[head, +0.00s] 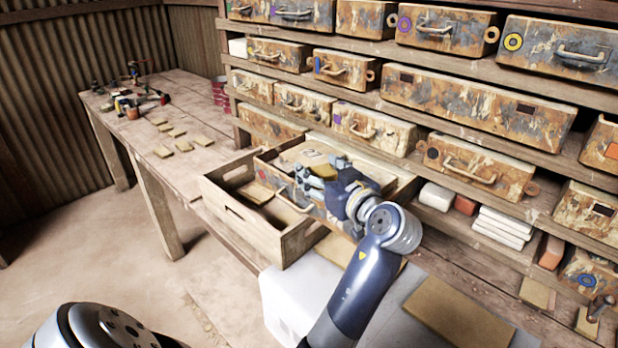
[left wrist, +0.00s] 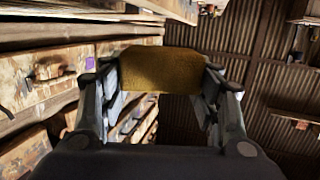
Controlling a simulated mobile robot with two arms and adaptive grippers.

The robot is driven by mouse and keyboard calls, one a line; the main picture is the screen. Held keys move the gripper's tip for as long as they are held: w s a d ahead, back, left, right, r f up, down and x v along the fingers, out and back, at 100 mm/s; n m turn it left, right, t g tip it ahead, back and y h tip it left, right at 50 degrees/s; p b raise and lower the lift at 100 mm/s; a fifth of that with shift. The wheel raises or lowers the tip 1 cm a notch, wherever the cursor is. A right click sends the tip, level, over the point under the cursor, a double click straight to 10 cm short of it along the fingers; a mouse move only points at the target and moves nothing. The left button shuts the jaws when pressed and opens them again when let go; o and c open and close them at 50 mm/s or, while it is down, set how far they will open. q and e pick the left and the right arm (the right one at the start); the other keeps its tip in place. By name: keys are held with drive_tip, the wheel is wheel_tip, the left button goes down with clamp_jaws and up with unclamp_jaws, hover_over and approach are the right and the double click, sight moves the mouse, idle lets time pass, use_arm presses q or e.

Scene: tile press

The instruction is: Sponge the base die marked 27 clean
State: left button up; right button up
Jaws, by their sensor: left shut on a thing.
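My left gripper (head: 318,176) is shut on a sponge, a yellow-brown block that shows clearly between the fingers in the left wrist view (left wrist: 160,69). In the head view the gripper is over the front part of a worn, rust-stained die (head: 275,178) with a pale top and a handle at its front. The gripper and wrist hide much of the die's right side. I cannot tell whether the sponge touches it. My right gripper is not in view.
Shelves with several handled dies (head: 480,105) rise behind. A side table (head: 200,133) holds tiles and tools. A tan slab (head: 459,316) lies at the front right.

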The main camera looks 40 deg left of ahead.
use_arm(q)
drive_tip(key=w, duration=0.7)
drive_tip(key=shift+d+f+b, duration=0.15)
drive_tip(key=shift+d+b, duration=0.1)
drive_tip(key=shift+b, duration=0.05)
drive_tip(key=shift+f+b, duration=0.55)
drive_tip(key=shift+f, duration=0.05)
drive_tip(key=shift+f+b, duration=0.45)
drive_tip(key=shift+b, duration=0.05)
drive_tip(key=shift+d, duration=0.1)
drive_tip(key=shift+f+b, duration=0.45)
drive_tip(key=shift+b, duration=0.25)
